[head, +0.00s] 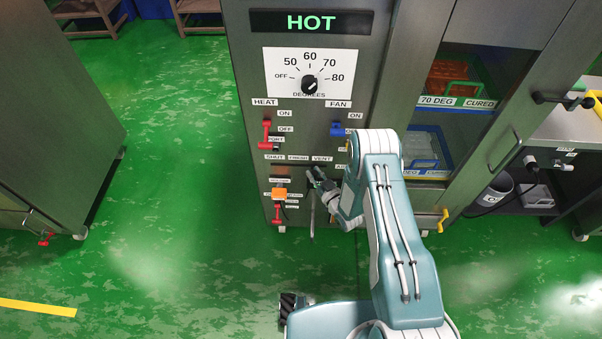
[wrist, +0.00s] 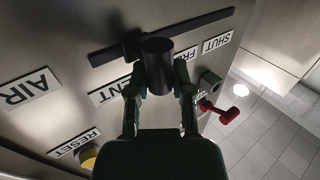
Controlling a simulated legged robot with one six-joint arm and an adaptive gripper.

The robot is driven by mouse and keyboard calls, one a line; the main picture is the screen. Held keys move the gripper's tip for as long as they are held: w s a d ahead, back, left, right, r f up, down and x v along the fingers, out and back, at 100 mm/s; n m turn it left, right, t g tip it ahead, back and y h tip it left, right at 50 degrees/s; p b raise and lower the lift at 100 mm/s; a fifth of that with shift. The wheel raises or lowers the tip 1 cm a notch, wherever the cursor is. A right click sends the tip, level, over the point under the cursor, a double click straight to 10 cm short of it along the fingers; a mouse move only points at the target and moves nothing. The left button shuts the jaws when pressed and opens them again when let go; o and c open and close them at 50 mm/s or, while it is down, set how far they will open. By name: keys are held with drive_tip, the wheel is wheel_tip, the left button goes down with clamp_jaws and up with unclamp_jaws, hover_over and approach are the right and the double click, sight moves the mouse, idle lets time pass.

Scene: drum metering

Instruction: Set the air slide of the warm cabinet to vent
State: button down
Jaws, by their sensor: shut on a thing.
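The warm cabinet (head: 240,95) stands ahead with a lit HOT display. Its air slide has a dark horizontal track (head: 290,165), with labels SHUT, FRESH and VENT above it. My gripper (head: 318,178) is at the right part of this track, near VENT. In the wrist view, which is upside down, the slide's black cylindrical knob (wrist: 157,58) stands between my gripper's fingers (wrist: 159,88), which are shut on it. The knob meets the track (wrist: 200,22) between the FRESH and VENT (wrist: 110,90) labels. The knob partly covers FRESH; its exact setting is hard to tell.
A red heat handle (head: 266,135) and a blue fan handle (head: 337,129) are above the track. An orange part (head: 280,194) and a red lever (head: 277,213) are below left. A yellow button (wrist: 88,157) is by RESET. Green floor (head: 170,180) to the left is clear.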

sight(315, 164)
drive_tip(key=d, duration=0.3)
drive_tip(key=shift+s+f, duration=0.1)
drive_tip(key=shift+f, duration=0.1)
drive_tip(key=shift+a, duration=0.1)
drive_tip(key=shift+c, duration=2.4)
unclamp_jaws()
drive_tip(key=shift+f, duration=0.1)
drive_tip(key=shift+d, duration=0.2)
